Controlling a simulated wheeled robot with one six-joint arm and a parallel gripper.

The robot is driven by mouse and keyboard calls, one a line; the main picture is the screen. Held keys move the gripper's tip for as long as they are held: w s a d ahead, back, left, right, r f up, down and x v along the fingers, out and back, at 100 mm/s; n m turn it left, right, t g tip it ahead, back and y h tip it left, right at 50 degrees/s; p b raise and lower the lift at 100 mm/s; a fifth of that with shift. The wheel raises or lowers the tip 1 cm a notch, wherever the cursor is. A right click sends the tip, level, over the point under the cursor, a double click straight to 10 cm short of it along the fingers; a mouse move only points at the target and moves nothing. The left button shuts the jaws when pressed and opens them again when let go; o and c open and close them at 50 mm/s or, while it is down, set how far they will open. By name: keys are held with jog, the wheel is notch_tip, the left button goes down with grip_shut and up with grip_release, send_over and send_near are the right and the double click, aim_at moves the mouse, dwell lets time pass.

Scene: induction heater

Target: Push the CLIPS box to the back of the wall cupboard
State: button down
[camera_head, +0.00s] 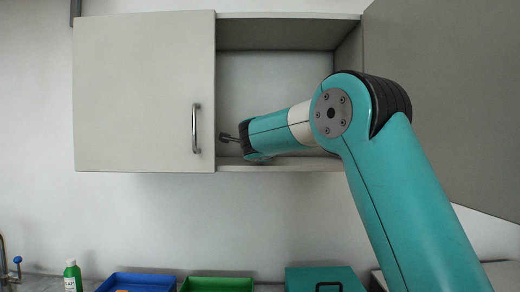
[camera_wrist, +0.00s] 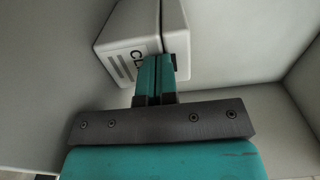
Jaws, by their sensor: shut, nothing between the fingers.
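The CLIPS box (camera_wrist: 138,40) is white with rounded edges and a dark seam. It shows in the wrist view at the top centre, with the letters "CL" partly visible and the rest hidden behind my fingers. My gripper (camera_wrist: 155,60) has its two teal fingers shut together with nothing between them. The fingertips overlap the box's lower edge in the picture; I cannot tell whether they touch it. In the head view my arm reaches into the open right side of the wall cupboard (camera_head: 275,36), and I cannot make out the box there.
The left cupboard door (camera_head: 145,90) is shut, with a metal handle (camera_head: 196,128). The right door (camera_head: 455,100) stands open beside my arm. Below are a green bottle (camera_head: 72,276), a blue tray (camera_head: 138,281), a green tray (camera_head: 217,284) and a teal case (camera_head: 325,279).

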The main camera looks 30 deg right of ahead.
jog(key=shift+x, duration=1.2)
jog(key=b+v, duration=0.9)
jog(key=v, duration=0.5)
jog(key=shift+b, duration=0.3)
jog(key=s+a+f+n+g+y, duration=0.2)
jog(key=s+a+f+n+y, duration=0.25)
jog(key=a+f+n, duration=0.45)
jog(key=s+a+f+n+g+y, duration=0.3)
jog(key=a+f+n+y, duration=0.35)
jog(key=f, duration=0.35)
jog(key=s+a+f+n+g+y, duration=0.1)
jog(key=s+a+f+n+g, duration=0.2)
jog(key=s, duration=0.6)
jog(key=s+a+f+n+g+y, duration=0.1)
jog(key=s+a+f+n+g, duration=0.2)
jog(key=s+f+n, duration=0.4)
jog(key=s+a+f+n+g+y, duration=0.1)
jog(key=s+a+f+n+g, duration=0.2)
jog(key=s, duration=0.8)
notch_tip(320, 180, down, 2)
jog(key=n, duration=0.3)
jog(key=shift+a+n+g+y, duration=0.3)
jog(key=shift+n+g, duration=0.05)
jog(key=shift+g, duration=0.05)
